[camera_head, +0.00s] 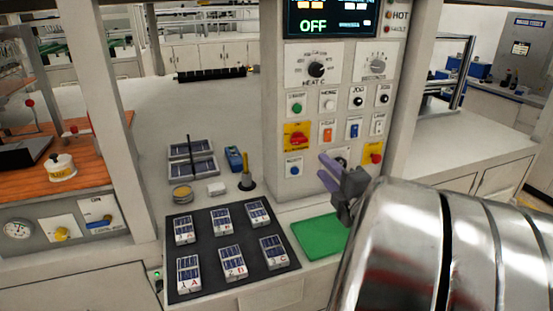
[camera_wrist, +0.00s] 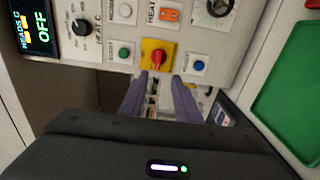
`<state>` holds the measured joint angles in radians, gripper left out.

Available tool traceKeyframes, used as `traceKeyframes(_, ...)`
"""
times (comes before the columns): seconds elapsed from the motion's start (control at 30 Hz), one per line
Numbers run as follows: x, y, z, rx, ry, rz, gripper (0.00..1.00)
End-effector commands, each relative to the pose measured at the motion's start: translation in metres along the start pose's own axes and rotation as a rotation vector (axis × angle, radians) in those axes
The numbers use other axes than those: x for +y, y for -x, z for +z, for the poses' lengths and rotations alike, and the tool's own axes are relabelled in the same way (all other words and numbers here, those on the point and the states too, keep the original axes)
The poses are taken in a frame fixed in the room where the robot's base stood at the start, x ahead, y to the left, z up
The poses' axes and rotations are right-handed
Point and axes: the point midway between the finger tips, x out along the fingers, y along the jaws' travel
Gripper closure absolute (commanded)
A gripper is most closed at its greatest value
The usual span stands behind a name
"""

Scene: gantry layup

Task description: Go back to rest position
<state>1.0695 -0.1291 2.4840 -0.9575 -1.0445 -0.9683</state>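My gripper (camera_head: 331,171) is in front of the lower part of the control panel (camera_head: 271,130) in the head view. Its two purple fingers are spread apart with nothing between them. In the wrist view the gripper (camera_wrist: 160,88) also shows open, pointing towards the panel. A red knob on a yellow plate (camera_wrist: 158,57) lies just beyond the fingertips there. The gap between fingertips and panel is hard to judge. My arm covers the right side of the head view.
A green mat (camera_head: 320,237) lies below my gripper. A dark mat (camera_head: 198,281) with several labelled solar cell pieces is to its left. A yellow-handled tool (camera_head: 246,180) stands upright behind the dark mat. The panel display (camera_head: 333,18) reads OFF. A white post (camera_head: 105,110) stands at left.

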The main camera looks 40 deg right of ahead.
Motion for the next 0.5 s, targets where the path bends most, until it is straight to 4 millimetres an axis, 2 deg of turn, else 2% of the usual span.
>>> traceKeyframes(0.37, 0.0002, -0.0006, -0.0003, 0.000, 0.000, 0.000, 0.70)
traceKeyframes(0.5, 0.0084, -0.0058, -0.0031, -0.001, -0.014, 0.007, 0.70)
